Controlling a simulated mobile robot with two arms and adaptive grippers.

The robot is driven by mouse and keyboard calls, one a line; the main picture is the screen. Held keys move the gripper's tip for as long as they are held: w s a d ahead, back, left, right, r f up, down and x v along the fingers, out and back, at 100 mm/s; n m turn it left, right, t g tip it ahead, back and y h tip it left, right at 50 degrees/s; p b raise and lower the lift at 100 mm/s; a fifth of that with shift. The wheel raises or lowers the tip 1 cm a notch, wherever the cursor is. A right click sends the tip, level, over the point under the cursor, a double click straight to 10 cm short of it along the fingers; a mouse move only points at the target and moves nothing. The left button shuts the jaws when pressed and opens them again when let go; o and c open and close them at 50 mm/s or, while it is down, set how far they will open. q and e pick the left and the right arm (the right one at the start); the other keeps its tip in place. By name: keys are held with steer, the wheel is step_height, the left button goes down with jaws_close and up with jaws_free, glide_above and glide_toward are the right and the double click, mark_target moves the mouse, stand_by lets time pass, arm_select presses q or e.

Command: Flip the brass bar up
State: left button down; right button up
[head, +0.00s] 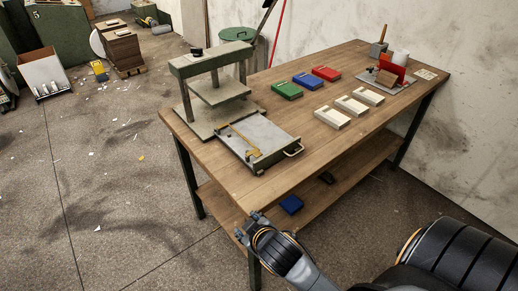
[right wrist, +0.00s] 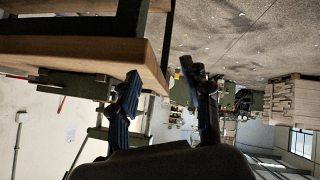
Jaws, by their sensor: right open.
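The brass bar (head: 244,139) is a thin yellow strip. It lies along the left side of the grey plate of a dark-framed feeder tray (head: 270,165) in the head view, low against the plate. The tray has a metal handle on its right side and sits at the table's near end. My right gripper (head: 249,222) is below and in front of the tray, off the table's front edge and apart from the bar. In the right wrist view its two fingers (right wrist: 165,82) are spread with nothing between them. The bar cannot be made out there. My left gripper is not in view.
A green press (head: 210,63) stands just behind the tray. Green, blue and red boxes (head: 306,82) and several pale blocks (head: 350,106) lie farther along the wooden table (head: 290,190). A lower shelf holds a blue box (head: 291,204). The tabletop right of the tray is clear.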

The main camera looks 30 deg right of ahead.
steer(key=w+a+r+n+t+y, duration=0.3)
steer(key=w+r+n+t, duration=0.2)
steer(key=w+r, duration=0.35)
steer(key=w+a+r+n+t+y, duration=0.25)
steer(key=w+r+n+t, duration=0.2)
steer(key=w+r, duration=0.45)
steer(key=a+r+n+g+y, duration=0.1)
steer(key=a+r+n+y, duration=0.65)
steer(key=n, duration=0.25)
steer(key=n+g+h, duration=1.1)
steer(key=n+g, duration=0.3)
steer(key=g, duration=0.4)
glide_toward(259, 155)
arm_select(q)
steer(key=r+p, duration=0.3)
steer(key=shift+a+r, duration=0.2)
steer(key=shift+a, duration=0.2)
arm_select(e)
step_height(259, 155, down, 7)
steer(key=shift+a+f, duration=0.15)
steer(key=shift+f, duration=0.05)
